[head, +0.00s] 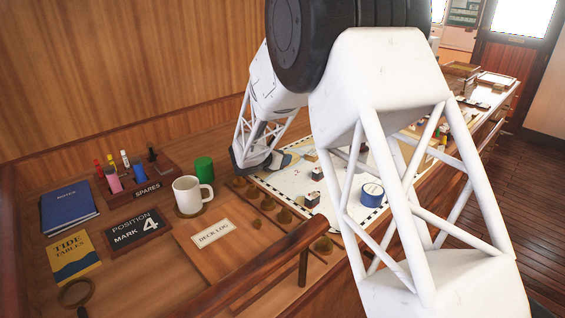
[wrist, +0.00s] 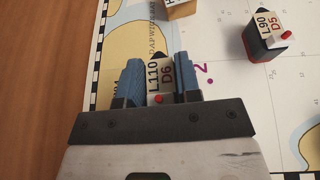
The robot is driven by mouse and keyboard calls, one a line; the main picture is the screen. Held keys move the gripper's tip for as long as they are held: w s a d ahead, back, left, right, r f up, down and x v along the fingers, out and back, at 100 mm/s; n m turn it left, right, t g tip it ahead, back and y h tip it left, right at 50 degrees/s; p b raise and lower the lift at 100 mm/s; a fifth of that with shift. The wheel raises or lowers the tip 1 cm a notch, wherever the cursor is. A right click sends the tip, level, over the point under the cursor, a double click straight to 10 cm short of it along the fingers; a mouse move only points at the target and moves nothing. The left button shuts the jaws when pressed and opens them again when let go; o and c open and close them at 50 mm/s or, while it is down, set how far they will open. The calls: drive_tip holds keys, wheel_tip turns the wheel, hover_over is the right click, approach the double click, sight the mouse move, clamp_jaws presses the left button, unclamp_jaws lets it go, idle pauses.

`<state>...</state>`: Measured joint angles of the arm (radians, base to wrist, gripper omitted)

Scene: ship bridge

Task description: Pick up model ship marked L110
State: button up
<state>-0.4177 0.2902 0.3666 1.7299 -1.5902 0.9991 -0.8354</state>
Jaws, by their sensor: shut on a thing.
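The model ship marked L110 (wrist: 158,76) shows in the wrist view between the two blue finger pads, with a white top reading L110 and D6 and a small red dot. My gripper (wrist: 160,82) is shut on it over the chart (wrist: 230,100). The gripper hides its lower part, so I cannot tell whether it touches the chart. In the head view my gripper (head: 262,162) is at the chart's far left side, and I cannot make out the ship there.
Another model ship, marked L90 (wrist: 268,38), stands to the right in the wrist view. A tan block (wrist: 182,8) is just beyond my gripper. On the chart are a blue tape roll (head: 372,194) and small pieces. A white mug (head: 190,194) and green cylinder (head: 204,169) stand left.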

drive_tip(key=shift+s+d+r, duration=0.1)
drive_tip(key=shift+s+r, duration=0.3)
drive_tip(key=shift+r, duration=0.45)
drive_tip(key=s+d, duration=0.1)
drive_tip(key=s, duration=0.4)
drive_tip(key=s+d+r, duration=0.1)
drive_tip(key=s, duration=0.3)
drive_tip(key=s+d, duration=0.1)
drive_tip(key=s, duration=0.4)
drive_tip(key=shift+s+d+r, duration=0.15)
drive_tip(key=shift+s+d, duration=0.2)
